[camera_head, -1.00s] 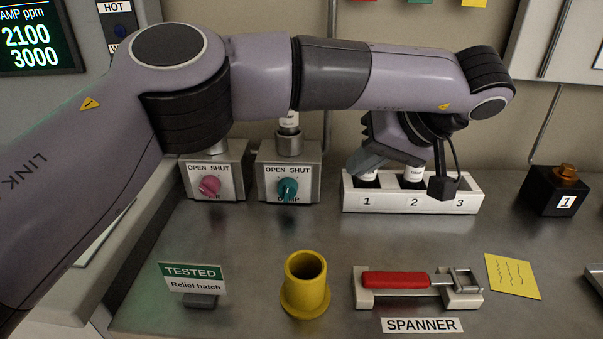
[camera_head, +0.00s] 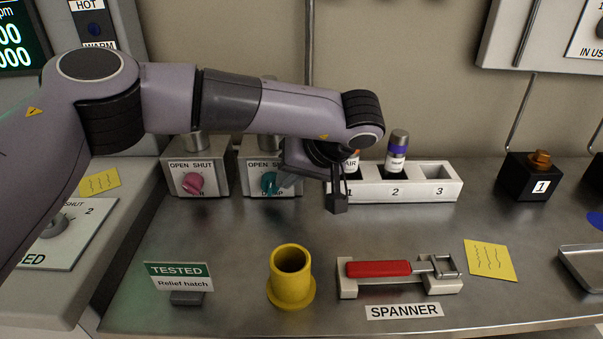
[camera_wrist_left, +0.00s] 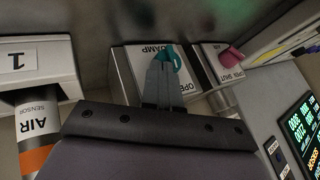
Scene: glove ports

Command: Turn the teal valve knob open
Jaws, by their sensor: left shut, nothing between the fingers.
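The teal valve knob (camera_head: 268,183) is on the front of the right-hand grey valve box (camera_head: 288,190), whose plate reads OPEN and SHUT. In the left wrist view the teal knob (camera_wrist_left: 174,56) shows just beyond the fingertips. My left gripper (camera_head: 284,183) comes at the knob from the right, its fingers shut with nothing between them. In the left wrist view the gripper (camera_wrist_left: 162,66) overlaps the knob's edge; I cannot tell whether it touches. My right gripper is out of view.
A pink knob (camera_head: 193,184) is on the box to the left. A white numbered rack (camera_head: 425,190) with sensor bottles stands close on the right. A yellow cup (camera_head: 291,280), a red-handled spanner (camera_head: 380,268) and a TESTED sign (camera_head: 180,276) are in front. The counter between is clear.

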